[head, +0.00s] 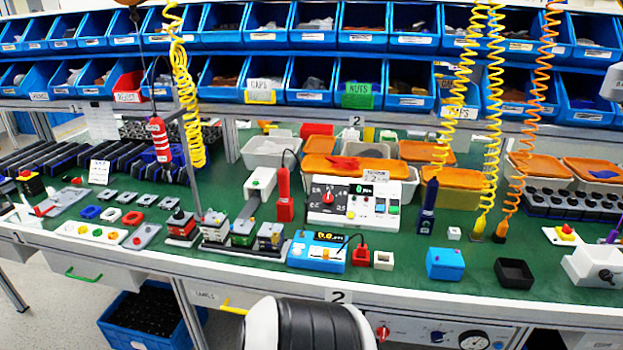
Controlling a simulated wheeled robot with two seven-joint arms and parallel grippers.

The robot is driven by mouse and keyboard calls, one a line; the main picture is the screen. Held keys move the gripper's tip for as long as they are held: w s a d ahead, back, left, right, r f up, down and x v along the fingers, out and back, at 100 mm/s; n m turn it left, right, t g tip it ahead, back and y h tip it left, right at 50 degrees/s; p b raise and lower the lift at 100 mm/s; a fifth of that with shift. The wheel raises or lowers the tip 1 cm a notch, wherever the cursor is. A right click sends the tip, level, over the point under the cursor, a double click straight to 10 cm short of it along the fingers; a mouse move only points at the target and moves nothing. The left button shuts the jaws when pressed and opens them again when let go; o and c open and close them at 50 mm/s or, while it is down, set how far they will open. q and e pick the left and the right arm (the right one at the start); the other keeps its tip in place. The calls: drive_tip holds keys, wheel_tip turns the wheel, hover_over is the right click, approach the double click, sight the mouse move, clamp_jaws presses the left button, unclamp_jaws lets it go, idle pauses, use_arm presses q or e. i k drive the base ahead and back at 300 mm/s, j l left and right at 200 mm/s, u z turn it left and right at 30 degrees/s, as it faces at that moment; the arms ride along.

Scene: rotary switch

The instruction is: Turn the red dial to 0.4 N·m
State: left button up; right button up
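The red dial (328,197) sits on a black panel at the left of a white control box (354,214), near the middle of the green bench. Small white scale marks surround the dial. They are too small to read surely, and I cannot tell which mark the dial points to. A small display (367,190) with green characters and several coloured buttons are on the box, right of the dial. Neither gripper shows in the head view. A white and black rounded part at the bottom centre seems to be mine, apart from the dial.
A blue meter (317,251) with a yellow display stands in front of the box, beside a small red block (361,255). A red tool (284,196) stands left of it and a dark blue one (428,206) right. Coiled hoses (490,120) hang at right.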

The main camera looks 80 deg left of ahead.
sight(328, 197)
drive_tip(key=u, duration=2.4)
drive_tip(key=i+l, duration=0.1)
drive_tip(key=l, duration=0.1)
